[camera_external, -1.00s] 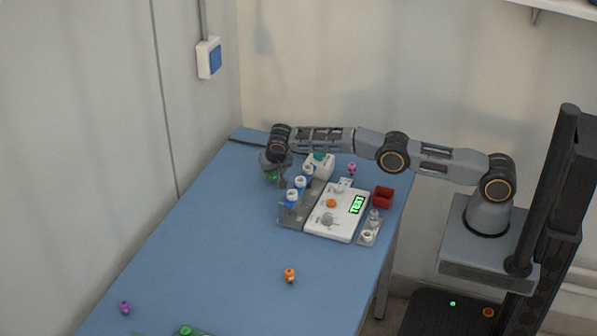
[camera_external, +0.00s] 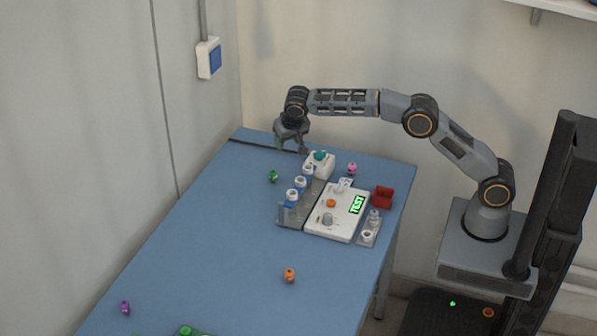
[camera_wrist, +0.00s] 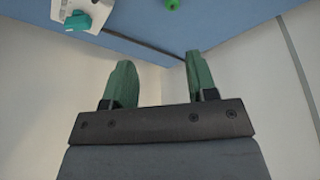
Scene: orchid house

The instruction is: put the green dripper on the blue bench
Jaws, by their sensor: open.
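The green dripper (camera_external: 273,176) stands on the blue bench (camera_external: 215,235), left of the row of white-capped parts. It also shows at the top edge of the wrist view (camera_wrist: 173,4), partly cut off. My gripper (camera_external: 292,146) is raised above the far end of the bench, apart from the dripper and a little behind it to the right. In the wrist view my gripper (camera_wrist: 158,75) has its two green fingers spread with nothing between them.
A white test device (camera_external: 338,212) with a lit display sits right of a grey rack (camera_external: 297,212). A red box (camera_external: 383,197), a pink dripper (camera_external: 352,168), an orange dripper (camera_external: 289,275) and a purple dripper (camera_external: 125,307) are on the bench. The bench's left side is largely clear.

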